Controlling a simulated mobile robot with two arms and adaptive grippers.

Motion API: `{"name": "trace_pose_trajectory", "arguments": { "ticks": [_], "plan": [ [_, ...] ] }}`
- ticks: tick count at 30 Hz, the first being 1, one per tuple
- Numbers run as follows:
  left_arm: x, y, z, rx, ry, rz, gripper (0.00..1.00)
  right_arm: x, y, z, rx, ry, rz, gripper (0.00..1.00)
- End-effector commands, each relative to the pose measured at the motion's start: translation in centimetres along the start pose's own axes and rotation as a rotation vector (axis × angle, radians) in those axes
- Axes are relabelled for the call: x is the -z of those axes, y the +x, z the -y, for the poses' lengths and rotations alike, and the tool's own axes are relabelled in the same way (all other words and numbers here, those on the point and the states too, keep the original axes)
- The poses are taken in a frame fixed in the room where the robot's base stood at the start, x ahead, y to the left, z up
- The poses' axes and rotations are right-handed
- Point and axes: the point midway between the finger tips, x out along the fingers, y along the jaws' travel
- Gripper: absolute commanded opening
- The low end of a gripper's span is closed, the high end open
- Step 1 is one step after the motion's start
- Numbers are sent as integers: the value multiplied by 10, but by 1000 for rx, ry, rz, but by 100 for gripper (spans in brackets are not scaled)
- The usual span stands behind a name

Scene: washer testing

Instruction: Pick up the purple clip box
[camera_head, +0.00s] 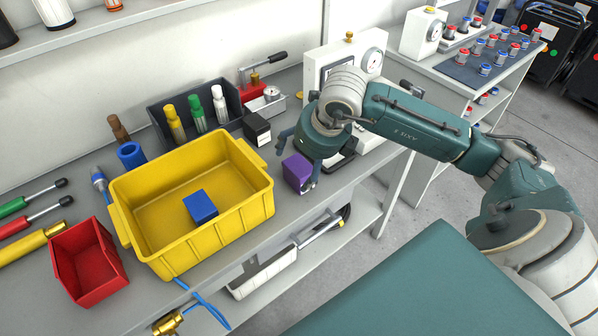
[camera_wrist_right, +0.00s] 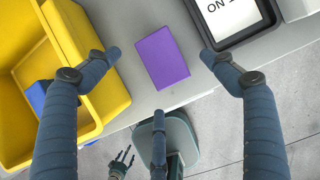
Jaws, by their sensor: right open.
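The purple clip box (camera_head: 297,172) lies on the grey bench near its front edge, just right of the yellow bin. My right gripper (camera_head: 300,158) is above it, fingers spread and empty. In the right wrist view, the purple box (camera_wrist_right: 162,57) sits between the open fingers of my right gripper (camera_wrist_right: 160,62), with gaps on both sides; the third finger points toward its near edge. The fingers do not appear to touch it. A small dark gripper, apparently my left (camera_wrist_right: 122,160), shows low in the wrist view; its opening is unclear.
The yellow bin (camera_head: 264,193) holding a blue box (camera_head: 200,207) stands close on the left. A black-and-white box (camera_head: 257,129) stands behind. A black-framed panel (camera_wrist_right: 237,20) is close on the right. The bench edge drops to a lower shelf (camera_head: 350,232).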

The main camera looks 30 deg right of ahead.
Motion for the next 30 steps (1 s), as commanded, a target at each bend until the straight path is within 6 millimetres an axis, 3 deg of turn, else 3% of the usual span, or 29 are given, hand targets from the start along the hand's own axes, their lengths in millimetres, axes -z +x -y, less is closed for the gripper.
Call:
{"name": "trace_pose_trajectory", "arguments": {
  "ticks": [5,13,22,30],
  "plan": [
    [-9,-7,-1,-1,0,13,69,2,14,-2,-2,0,-4,83],
    [2,-19,1,1,-2,1,69,4,51,-4,-3,1,-2,83],
    [5,-19,2,2,-3,-5,69,4,57,-3,-3,-2,0,83],
    [5,-19,1,1,-3,-4,69,3,57,-3,-3,-1,0,32]
  ]
}}
